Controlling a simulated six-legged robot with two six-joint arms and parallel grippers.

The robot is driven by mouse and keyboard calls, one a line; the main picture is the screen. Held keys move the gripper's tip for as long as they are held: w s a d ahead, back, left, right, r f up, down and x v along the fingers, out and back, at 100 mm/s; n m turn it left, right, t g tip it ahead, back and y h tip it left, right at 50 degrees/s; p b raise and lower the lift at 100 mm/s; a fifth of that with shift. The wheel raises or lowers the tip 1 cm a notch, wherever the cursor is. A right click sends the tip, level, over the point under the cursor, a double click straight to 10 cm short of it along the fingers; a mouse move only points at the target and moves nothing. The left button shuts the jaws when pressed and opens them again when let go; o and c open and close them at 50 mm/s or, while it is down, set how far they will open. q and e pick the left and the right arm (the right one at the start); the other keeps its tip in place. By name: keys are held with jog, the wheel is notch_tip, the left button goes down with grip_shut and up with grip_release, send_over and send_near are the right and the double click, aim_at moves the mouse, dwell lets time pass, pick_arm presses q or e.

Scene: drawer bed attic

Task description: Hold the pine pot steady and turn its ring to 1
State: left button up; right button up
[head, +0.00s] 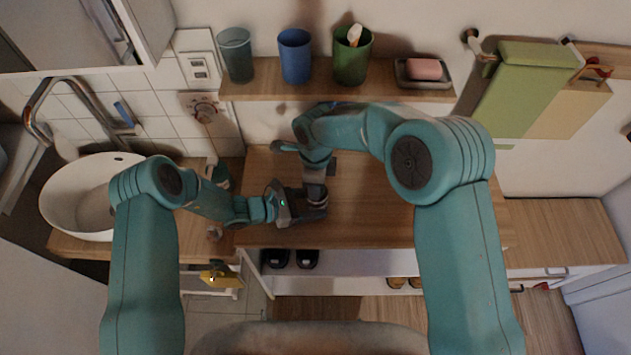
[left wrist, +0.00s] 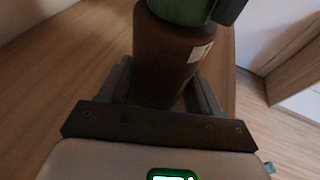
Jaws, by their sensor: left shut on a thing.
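A brown pot (left wrist: 165,60) with a pale label and a green upper part (left wrist: 182,8) stands in the left wrist view, and I take it for the pine pot. My left gripper (left wrist: 160,88) is shut on its body, one finger on each side. In the head view my left gripper (head: 308,205) reaches in from the left over the wooden top, and the pot is mostly hidden there. My right gripper (head: 316,190) points down over the same spot. A dark part beside the green top may be its finger. Its jaws and any ring marks cannot be made out.
The wooden counter (head: 375,220) is clear to the right. A shelf above holds a grey cup (head: 236,55), a blue cup (head: 295,57), a green cup (head: 352,58) and a soap dish (head: 425,84). A white basin (head: 75,200) stands at the left.

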jog(key=o, duration=1.1)
notch_tip(320, 180, up, 12)
pick_arm(q)
jog(key=o, duration=1.2)
jog(key=shift+o, duration=0.2)
